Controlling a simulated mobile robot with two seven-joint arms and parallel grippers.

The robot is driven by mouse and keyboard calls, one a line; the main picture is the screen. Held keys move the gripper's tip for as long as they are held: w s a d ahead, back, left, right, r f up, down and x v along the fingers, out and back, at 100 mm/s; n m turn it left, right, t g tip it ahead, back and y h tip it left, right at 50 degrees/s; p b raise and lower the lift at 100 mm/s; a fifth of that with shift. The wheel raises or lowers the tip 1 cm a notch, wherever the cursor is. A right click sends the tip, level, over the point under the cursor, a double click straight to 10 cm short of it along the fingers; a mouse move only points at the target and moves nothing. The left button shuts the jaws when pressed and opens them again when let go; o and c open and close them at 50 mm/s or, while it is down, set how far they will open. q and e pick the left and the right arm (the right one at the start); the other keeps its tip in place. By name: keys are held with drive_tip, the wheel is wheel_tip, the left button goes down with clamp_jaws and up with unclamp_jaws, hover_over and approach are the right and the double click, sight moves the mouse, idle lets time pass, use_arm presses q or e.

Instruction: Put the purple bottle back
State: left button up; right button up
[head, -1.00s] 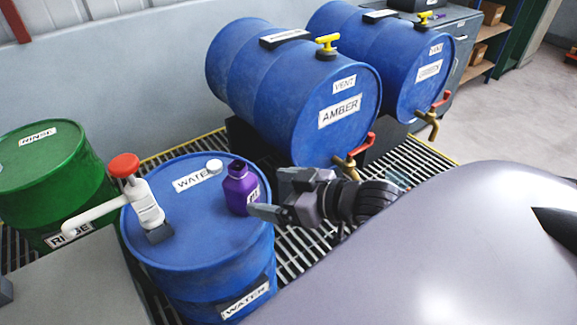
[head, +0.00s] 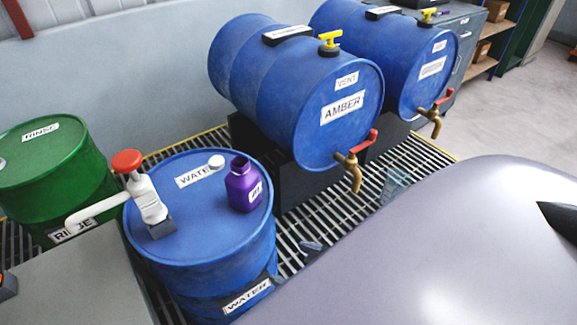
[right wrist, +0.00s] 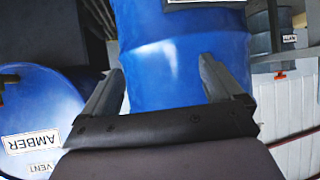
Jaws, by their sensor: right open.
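The purple bottle (head: 242,188) stands upright on the lid of the blue WATER drum (head: 205,240), near its right rim, with its dark mouth uncovered and a white label on its side. My right gripper is out of the head view. In the right wrist view my right gripper (right wrist: 162,75) is open with nothing between its fingers; a blue drum (right wrist: 165,60) is behind them. The bottle does not show in that view. My left gripper cannot be made out in either view.
A red-topped white pump (head: 145,195) and a white cap (head: 216,162) are on the WATER drum. The blue AMBER drum (head: 300,90) lies behind, its brass tap (head: 352,170) sticking out. A green RINSE drum (head: 50,165) stands left. Clear pieces lie on the grating (head: 320,215).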

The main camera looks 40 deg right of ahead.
drive_tip(key=s+a+f, duration=0.2)
drive_tip(key=a+f, duration=0.2)
drive_tip(key=shift+s+f+g, duration=0.25)
drive_tip(key=shift+g, duration=0.15)
drive_tip(key=shift+r, duration=0.1)
